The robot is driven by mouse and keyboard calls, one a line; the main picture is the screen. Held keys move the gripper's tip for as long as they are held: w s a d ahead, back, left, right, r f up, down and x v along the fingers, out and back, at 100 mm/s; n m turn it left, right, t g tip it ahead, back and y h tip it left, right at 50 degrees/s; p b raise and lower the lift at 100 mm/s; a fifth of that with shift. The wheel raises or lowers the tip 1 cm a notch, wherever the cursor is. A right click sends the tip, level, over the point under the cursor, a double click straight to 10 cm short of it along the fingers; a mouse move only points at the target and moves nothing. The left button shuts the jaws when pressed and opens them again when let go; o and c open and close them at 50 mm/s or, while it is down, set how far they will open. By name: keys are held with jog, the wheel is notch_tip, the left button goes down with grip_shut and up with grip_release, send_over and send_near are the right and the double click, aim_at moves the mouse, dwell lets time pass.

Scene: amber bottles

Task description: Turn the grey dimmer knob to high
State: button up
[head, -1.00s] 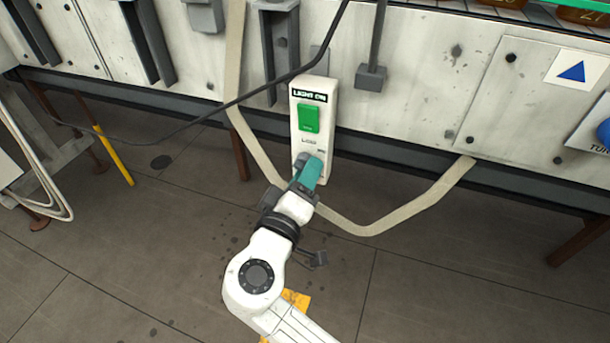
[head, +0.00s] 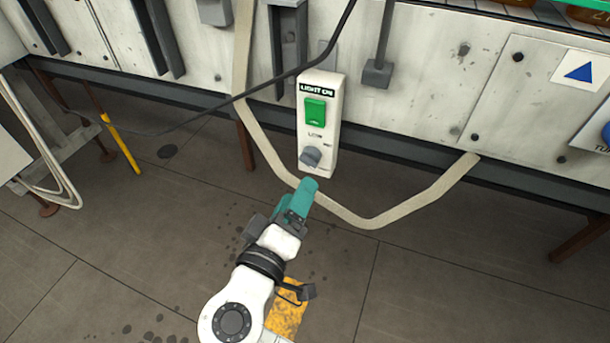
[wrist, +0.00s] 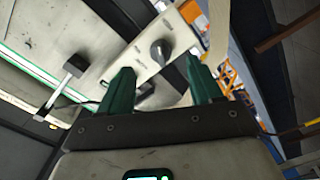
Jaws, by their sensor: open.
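The grey dimmer knob (head: 311,157) sits low on a white control box (head: 330,148) on the wall, below a green button (head: 315,112) and a "LIGHT ON" sign. Small lettering shows above the knob, but I cannot read its exact setting. My gripper (head: 309,187) has teal fingers and is just below the knob, apart from it. In the wrist view, the fingers (wrist: 161,90) are spread and empty, and the knob (wrist: 160,52) shows beyond them on the box.
A beige strap (head: 420,200) hangs in a loop close to my gripper and behind it. A dark cable (head: 270,90) crosses the wall by the box. A grey lever (head: 378,72) hangs to the right.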

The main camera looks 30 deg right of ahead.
jog(key=shift+v, duration=1.7)
jog(key=shift+d, duration=0.1)
